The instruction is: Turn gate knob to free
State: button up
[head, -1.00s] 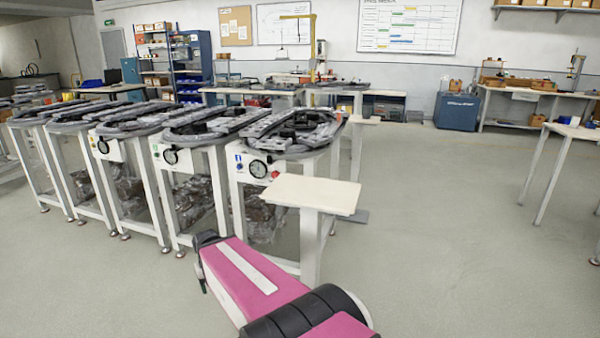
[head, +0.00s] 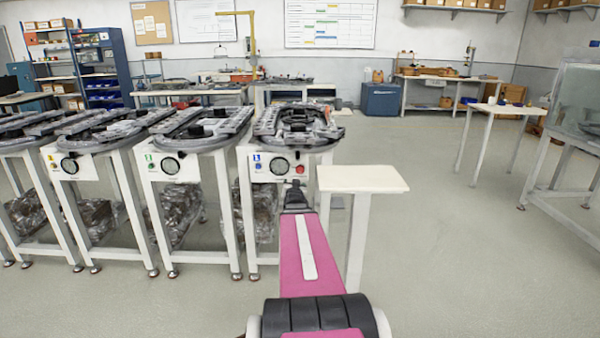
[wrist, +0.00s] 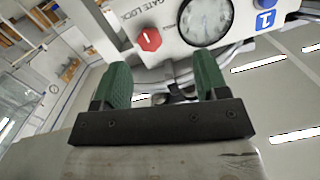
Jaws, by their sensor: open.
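The gate knob is a small red knob (head: 300,169) on the white front panel (head: 268,175) of the rightmost near track stand. In the wrist view the red knob (wrist: 148,39) has a short white mark and sits beside the words "GATE LOCK". My gripper (head: 296,183) is in front of and just below the panel in the head view. In the wrist view my gripper (wrist: 160,72) has two green fingers spread apart with nothing held. The knob is beyond the fingertips, apart from them. The state of the gate is too small to tell.
A round dial (wrist: 207,20) and a blue label (wrist: 265,20) share the panel. A pale side shelf (head: 362,179) on a post stands close right of my gripper. More track stands (head: 184,145) line up to the left.

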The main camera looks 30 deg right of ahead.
aim_at(300, 170)
jog(key=shift+m+t+h, duration=0.3)
jog(key=shift+h, duration=0.2)
jog(key=w+d, duration=0.2)
jog(key=w+d+r, duration=0.1)
jog(key=w+d, duration=0.5)
jog(key=shift+w+d+r, duration=0.1)
jog(key=shift+w+r, duration=0.15)
jog(key=shift+r, duration=0.15)
jog(key=c, duration=0.9)
